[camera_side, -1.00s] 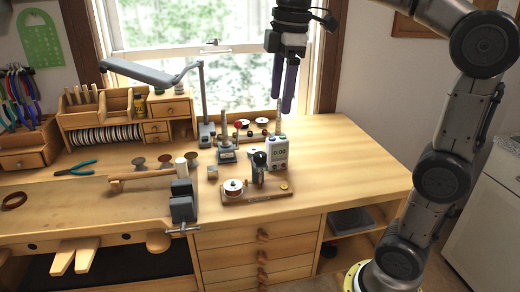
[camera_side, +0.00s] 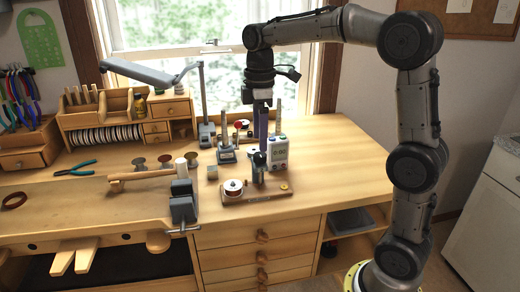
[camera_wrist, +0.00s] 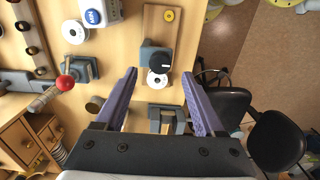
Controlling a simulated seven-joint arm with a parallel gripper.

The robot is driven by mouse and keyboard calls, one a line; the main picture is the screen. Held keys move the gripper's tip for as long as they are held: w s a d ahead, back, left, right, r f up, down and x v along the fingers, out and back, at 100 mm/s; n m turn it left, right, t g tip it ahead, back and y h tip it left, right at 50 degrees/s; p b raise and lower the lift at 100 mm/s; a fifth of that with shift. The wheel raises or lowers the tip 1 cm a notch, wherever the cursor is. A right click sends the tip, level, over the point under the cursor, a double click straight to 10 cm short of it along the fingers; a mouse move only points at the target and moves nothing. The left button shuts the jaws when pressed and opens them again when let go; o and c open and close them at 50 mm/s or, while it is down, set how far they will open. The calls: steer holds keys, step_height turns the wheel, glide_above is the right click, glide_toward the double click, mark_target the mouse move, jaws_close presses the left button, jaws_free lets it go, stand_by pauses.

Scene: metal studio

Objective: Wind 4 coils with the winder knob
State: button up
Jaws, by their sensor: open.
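Contact with the knob cannot be told.
A small grey stand (camera_side: 227,154) with a vertical rod is behind left. A lamp and a drawer organizer (camera_side: 120,125) stand farther back. The bench's right side (camera_side: 345,165) is clear.

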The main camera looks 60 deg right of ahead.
mark_target(260, 154)
steer(key=shift+f, duration=2.25)
jaws_close()
